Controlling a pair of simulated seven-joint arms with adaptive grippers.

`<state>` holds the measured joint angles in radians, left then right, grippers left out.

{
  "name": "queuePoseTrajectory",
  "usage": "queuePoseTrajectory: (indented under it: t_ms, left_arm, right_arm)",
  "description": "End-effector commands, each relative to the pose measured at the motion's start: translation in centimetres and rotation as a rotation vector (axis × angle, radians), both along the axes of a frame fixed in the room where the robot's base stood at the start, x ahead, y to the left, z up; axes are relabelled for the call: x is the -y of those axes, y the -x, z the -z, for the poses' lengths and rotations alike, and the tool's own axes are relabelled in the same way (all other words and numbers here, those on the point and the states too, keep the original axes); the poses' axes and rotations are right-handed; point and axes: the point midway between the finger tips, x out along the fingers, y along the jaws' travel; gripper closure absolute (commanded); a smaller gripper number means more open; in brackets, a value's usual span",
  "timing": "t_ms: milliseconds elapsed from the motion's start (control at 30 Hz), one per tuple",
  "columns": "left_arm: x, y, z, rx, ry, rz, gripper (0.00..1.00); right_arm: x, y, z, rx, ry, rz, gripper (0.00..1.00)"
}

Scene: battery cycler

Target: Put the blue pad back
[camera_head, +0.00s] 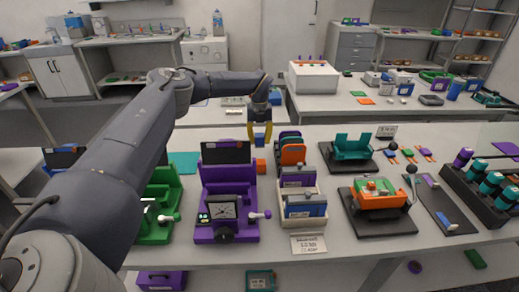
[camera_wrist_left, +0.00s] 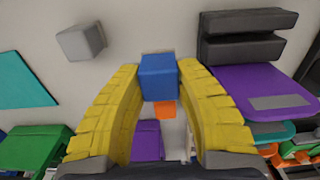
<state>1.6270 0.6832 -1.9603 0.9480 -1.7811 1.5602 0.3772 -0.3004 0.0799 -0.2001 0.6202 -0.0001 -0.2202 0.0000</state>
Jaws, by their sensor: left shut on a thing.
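My left gripper (camera_head: 260,132), with yellow fingers, is shut on a small blue block-like pad (camera_head: 259,140) above the back part of the front table. In the left wrist view the blue pad (camera_wrist_left: 158,78) sits between the two fingertips (camera_wrist_left: 160,66). An orange block (camera_head: 260,165) stands on the table below it in the head view; part of it shows just past the pad in the left wrist view (camera_wrist_left: 165,110). The purple device (camera_head: 228,190) with a dark upright panel and a dial stands in front and to the left. My right gripper is not in view.
A green device (camera_head: 160,205) stands left of the purple one, partly behind my left arm. A teal mat (camera_head: 184,163) lies behind. To the right are a slotted holder with dark and orange plates (camera_head: 291,152), a cream tray (camera_head: 302,215) and a teal fixture (camera_head: 352,148).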

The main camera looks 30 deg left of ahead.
Motion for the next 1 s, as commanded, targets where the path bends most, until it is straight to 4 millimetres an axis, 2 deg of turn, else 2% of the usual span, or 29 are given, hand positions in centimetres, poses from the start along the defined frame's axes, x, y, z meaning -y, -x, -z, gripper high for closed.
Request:
queuePoseTrajectory:
  t_ms: [300,600,1000]
  left_arm:
    - [0.0,0.0,1.4,0.0,0.0,0.0,1.0]
    - [0.0,0.0,4.8,-0.001,0.0,-0.001,1.0]
    - [0.0,0.0,5.3,0.0,0.0,0.0,1.0]
  right_arm:
    - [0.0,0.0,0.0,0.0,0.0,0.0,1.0]
    - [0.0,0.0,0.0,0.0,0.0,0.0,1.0]
    - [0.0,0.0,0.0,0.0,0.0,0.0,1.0]
